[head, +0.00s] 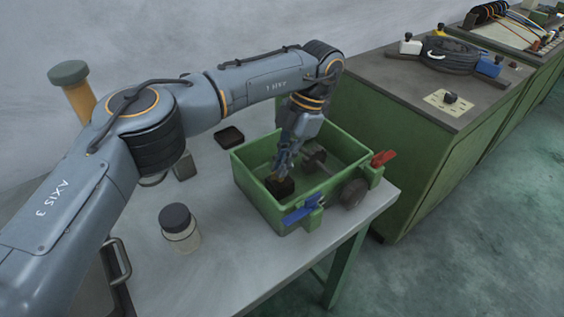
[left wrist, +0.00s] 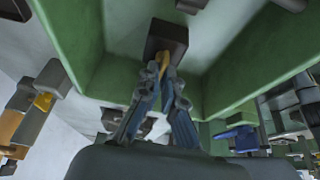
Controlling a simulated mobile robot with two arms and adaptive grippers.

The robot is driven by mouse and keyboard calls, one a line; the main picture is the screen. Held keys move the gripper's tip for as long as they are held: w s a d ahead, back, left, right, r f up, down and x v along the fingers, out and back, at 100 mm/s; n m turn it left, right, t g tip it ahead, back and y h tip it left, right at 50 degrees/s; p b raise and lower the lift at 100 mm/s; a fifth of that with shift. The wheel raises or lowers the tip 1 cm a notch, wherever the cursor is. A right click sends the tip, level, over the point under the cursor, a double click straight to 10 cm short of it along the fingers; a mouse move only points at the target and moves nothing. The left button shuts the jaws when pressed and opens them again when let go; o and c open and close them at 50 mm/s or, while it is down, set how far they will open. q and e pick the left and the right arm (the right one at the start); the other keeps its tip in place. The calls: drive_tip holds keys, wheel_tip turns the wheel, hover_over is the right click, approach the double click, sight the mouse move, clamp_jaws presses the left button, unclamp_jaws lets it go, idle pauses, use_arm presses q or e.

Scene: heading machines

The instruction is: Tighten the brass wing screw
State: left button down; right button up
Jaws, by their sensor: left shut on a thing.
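The brass wing screw (left wrist: 169,78) is a small yellow-brass piece, mostly hidden between my fingers in the left wrist view. It stands against a dark block (left wrist: 165,38). In the head view the dark block (head: 280,188) sits inside the green bin (head: 262,207), near its left side. My left gripper (head: 283,168) reaches down into the bin from above, right at the block. In the left wrist view my left gripper (left wrist: 165,72) is shut on the brass screw. The screw is too small to make out in the head view. My right gripper is not in view.
The bin's rim carries a blue-handled clamp (head: 302,213) and a red-handled one (head: 383,158). A dark round knob (head: 352,193) is at its front right. A lidded jar (head: 180,230) stands to the left on the grey table. A green cabinet (head: 400,120) stands behind right.

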use_arm(q)
drive_tip(key=shift+s+f, duration=0.1)
drive_tip(key=shift+f, duration=0.1)
drive_tip(key=c, duration=1.5)
unclamp_jaws()
drive_tip(key=shift+r, duration=0.1)
drive_tip(key=shift+d+r, duration=0.1)
drive_tip(key=shift+r, duration=0.15)
drive_tip(key=shift+v, duration=3.5)
drive_tip(key=shift+d+f, duration=0.1)
